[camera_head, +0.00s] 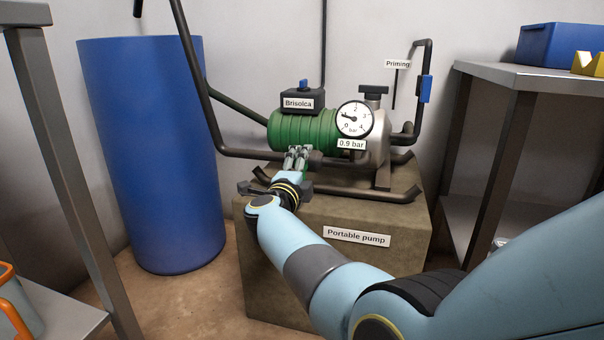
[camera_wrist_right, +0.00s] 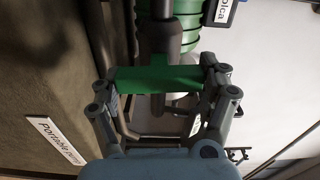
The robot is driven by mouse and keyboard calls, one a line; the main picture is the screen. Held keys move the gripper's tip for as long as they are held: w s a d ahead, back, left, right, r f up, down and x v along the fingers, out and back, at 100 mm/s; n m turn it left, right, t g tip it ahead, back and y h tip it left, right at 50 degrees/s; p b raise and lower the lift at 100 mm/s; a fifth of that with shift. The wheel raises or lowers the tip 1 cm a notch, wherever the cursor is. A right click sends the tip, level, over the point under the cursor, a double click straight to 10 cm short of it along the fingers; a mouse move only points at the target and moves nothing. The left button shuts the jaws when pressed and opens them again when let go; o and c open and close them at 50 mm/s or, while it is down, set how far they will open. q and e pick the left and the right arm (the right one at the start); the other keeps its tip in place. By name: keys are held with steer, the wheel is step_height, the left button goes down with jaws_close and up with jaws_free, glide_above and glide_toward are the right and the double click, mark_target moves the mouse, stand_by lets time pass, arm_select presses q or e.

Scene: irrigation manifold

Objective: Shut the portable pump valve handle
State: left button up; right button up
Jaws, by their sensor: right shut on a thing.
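The portable pump (camera_head: 305,130) has a green ribbed motor and a grey pump body, and stands on a block labelled "Portable pump". My right gripper (camera_head: 298,156) is at the pump's front, below the green motor, at the dark pipe. In the right wrist view, a green valve handle (camera_wrist_right: 158,79) lies between the fingertips of my right gripper (camera_wrist_right: 166,78), which is shut on it. The handle runs across the dark pipe (camera_wrist_right: 160,35) in that view. In the head view the fingers mostly hide the handle. My left gripper is not in view.
A round gauge (camera_head: 354,119) sits on the pump above a "0.9 bar" label. A blue handle (camera_head: 425,89) is on the pipe near the "Priming" label. A blue barrel (camera_head: 150,160) stands left. A metal shelf (camera_head: 530,78) stands right, and another shelf stands at the left edge.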

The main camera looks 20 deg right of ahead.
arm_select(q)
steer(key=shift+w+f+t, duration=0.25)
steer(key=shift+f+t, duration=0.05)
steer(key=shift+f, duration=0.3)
arm_select(e)
steer(key=shift+f+m, duration=0.2)
steer(key=shift+m, duration=0.6)
steer(key=o, duration=1.1)
steer(key=shift+o, duration=0.2)
steer(key=shift+r, duration=0.1)
